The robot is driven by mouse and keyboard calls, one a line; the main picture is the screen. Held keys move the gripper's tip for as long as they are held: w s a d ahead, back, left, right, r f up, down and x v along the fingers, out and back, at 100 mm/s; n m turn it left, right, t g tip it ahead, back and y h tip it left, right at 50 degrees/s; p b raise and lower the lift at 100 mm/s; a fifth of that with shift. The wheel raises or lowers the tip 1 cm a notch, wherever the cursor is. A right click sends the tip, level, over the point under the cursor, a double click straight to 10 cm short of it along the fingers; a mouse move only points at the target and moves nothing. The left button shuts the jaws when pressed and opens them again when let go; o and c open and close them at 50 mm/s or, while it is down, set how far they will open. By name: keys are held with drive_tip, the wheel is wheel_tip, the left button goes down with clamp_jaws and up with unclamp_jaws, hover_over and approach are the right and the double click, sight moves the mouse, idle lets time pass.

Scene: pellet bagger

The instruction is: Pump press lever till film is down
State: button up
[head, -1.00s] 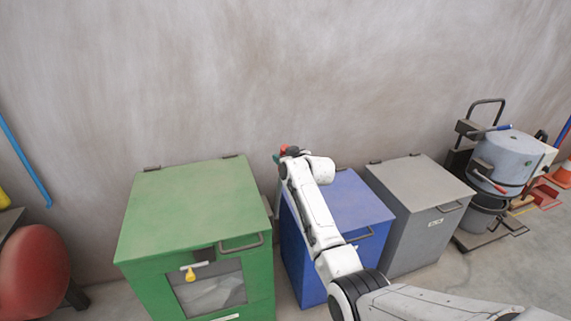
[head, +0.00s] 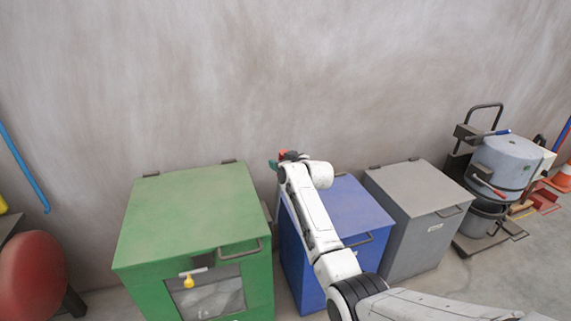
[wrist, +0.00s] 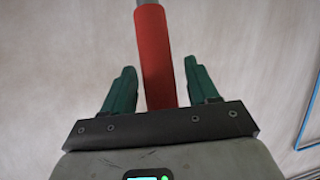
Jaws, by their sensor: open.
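The press lever ends in a red grip (wrist: 154,55) on a grey rod, seen in the wrist view. It runs between the two teal fingers of my gripper (wrist: 159,66), which is open with a gap on each side of the grip. In the head view my gripper (head: 282,161) is behind the green box, near the wall, with a bit of the red grip (head: 283,154) showing. The green press box (head: 190,210) has a shut lid and a front window. Pale crumpled film (head: 212,298) shows in the window. The lever's lower part is hidden.
A blue box (head: 347,205) and a grey box (head: 418,190) stand right of the green one, with my arm passing over the blue one. A drum machine (head: 505,160) stands far right. A red rounded object (head: 32,272) is at left. The wall (head: 270,80) is close behind.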

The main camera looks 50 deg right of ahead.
drive_tip(key=v, duration=1)
drive_tip(key=shift+s+b, duration=0.35)
drive_tip(key=shift+b, duration=0.1)
drive_tip(key=shift+a, duration=0.15)
